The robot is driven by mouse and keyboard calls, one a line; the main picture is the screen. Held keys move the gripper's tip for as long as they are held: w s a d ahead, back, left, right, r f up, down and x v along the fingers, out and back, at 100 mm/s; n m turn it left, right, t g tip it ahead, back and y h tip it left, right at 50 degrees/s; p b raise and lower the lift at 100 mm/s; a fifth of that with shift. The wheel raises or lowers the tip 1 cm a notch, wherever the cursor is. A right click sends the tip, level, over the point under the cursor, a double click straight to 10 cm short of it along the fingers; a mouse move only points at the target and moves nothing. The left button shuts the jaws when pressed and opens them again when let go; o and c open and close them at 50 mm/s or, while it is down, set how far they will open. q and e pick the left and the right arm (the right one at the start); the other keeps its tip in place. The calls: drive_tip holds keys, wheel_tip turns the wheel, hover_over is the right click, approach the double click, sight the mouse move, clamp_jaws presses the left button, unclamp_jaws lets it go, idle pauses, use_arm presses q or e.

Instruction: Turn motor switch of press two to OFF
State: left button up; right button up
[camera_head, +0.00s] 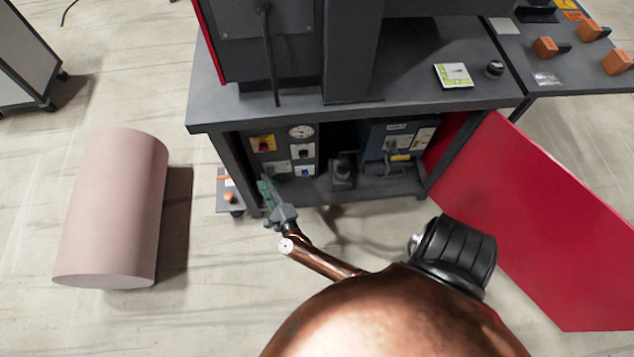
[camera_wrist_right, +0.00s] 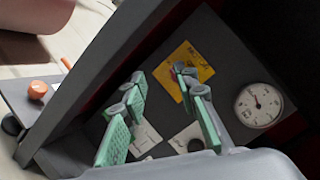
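A dark control panel (camera_head: 277,158) stands under the workbench. It carries a yellow plate (camera_head: 258,140) with a small red part, which looks like a rotary switch; its setting is too small to read. In the right wrist view the yellow plate (camera_wrist_right: 200,64) is partly hidden behind a fingertip. A round gauge (camera_wrist_right: 258,105) is right of it. My right gripper (camera_head: 268,190) is at the left front of the bench opening, below and in front of the panel. Its green fingers (camera_wrist_right: 160,110) are apart with nothing between them. My left gripper is not in view.
The workbench (camera_head: 400,104) overhangs the panel, and its left leg (camera_wrist_right: 95,75) is close to my right gripper. A red door (camera_head: 550,220) stands open at the right. A blue-grey unit (camera_head: 398,140) is deeper right. A pink cylinder (camera_head: 112,205) lies at the left.

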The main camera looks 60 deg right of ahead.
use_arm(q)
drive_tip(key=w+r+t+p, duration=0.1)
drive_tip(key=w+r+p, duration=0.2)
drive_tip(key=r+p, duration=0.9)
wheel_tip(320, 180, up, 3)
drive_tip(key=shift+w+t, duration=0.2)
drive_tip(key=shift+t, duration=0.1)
use_arm(e)
drive_tip(key=s+a+f+n+g+y, duration=0.2)
drive_tip(key=s+f+n+y, duration=0.2)
drive_tip(key=s+f+n, duration=0.3)
drive_tip(key=s+a+f+n+g+y, duration=0.2)
drive_tip(key=s+f+n, duration=0.5)
drive_tip(key=s+n, duration=0.4)
drive_tip(key=s+g+y, duration=0.1)
drive_tip(key=s+y, duration=0.1)
drive_tip(key=s, duration=0.1)
drive_tip(key=shift+s+a+g, duration=0.3)
drive_tip(key=shift+s+a, duration=0.05)
drive_tip(key=shift+a, duration=0.05)
